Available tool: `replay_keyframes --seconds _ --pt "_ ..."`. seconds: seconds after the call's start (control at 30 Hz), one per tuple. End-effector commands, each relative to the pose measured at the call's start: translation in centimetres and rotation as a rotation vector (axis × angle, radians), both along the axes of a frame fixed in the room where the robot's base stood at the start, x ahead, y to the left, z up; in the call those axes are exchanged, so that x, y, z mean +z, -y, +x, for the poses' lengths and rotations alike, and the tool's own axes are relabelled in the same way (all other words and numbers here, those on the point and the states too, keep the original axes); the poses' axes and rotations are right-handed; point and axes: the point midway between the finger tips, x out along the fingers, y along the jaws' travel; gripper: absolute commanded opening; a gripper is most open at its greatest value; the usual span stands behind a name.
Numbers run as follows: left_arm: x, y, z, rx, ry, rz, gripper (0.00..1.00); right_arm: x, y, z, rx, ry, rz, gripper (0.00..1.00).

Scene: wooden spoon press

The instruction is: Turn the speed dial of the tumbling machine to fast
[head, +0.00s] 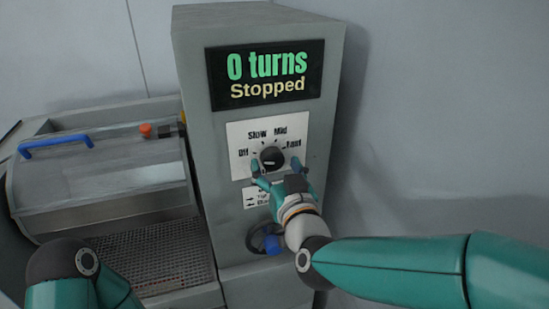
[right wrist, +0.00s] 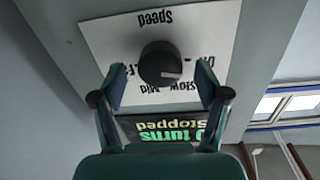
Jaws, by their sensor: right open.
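The speed dial (head: 271,157) is a round black knob on a white label plate (head: 240,136) marked Off, Slow, Mid and Fast, on the grey control column of the tumbling machine. In the right wrist view the dial (right wrist: 160,62) appears upside down, with its pale mark toward the Off and Slow side. My right gripper (head: 275,166) is open in front of the dial, with one finger to either side; contact cannot be told. The display (head: 266,75) reads "0 turns" and "Stopped". My left gripper is not in view; only parts of my left arm show at lower left.
Left of the column stands the machine's metal drum cover (head: 100,175) with a blue handle (head: 56,145). An orange knob (head: 146,130) is beside it. A perforated grate (head: 155,255) lies below. A blue handle (head: 272,244) sits under the dial. Bare wall is at right.

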Motion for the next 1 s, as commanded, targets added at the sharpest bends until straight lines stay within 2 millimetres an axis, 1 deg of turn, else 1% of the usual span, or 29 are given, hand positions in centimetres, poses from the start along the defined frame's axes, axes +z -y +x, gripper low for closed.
replay_keyframes --seconds 0.03,0.13,0.47,0.5,0.57,0.6,0.83,0.87,1.0 --pt "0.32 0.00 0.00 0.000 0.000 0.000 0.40 0.07 -0.14 0.57 -0.001 -0.002 -0.001 0.74" --pt "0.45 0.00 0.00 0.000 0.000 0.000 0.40 0.00 -0.39 1.22 0.001 -0.001 -0.001 0.74" --pt "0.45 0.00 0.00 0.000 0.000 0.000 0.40 -0.04 -0.54 1.53 0.003 0.000 0.000 0.74" --pt "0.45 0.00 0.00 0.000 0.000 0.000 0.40 -0.04 -0.55 1.53 0.003 -0.001 0.000 0.71" --pt "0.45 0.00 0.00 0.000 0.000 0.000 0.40 -0.04 -0.57 1.52 0.003 -0.001 0.000 0.61" --pt "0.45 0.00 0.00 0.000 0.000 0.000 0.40 -0.04 -0.57 1.52 0.003 -0.001 0.000 0.54" --pt "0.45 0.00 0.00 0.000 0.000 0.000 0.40 -0.04 -0.60 1.51 0.003 -0.001 0.000 0.16" --pt "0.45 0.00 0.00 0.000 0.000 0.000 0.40 -0.04 -0.60 1.51 0.003 -0.001 0.000 0.14" --pt "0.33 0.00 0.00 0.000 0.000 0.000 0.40 -0.07 -0.60 1.51 0.003 -0.002 0.005 0.14"
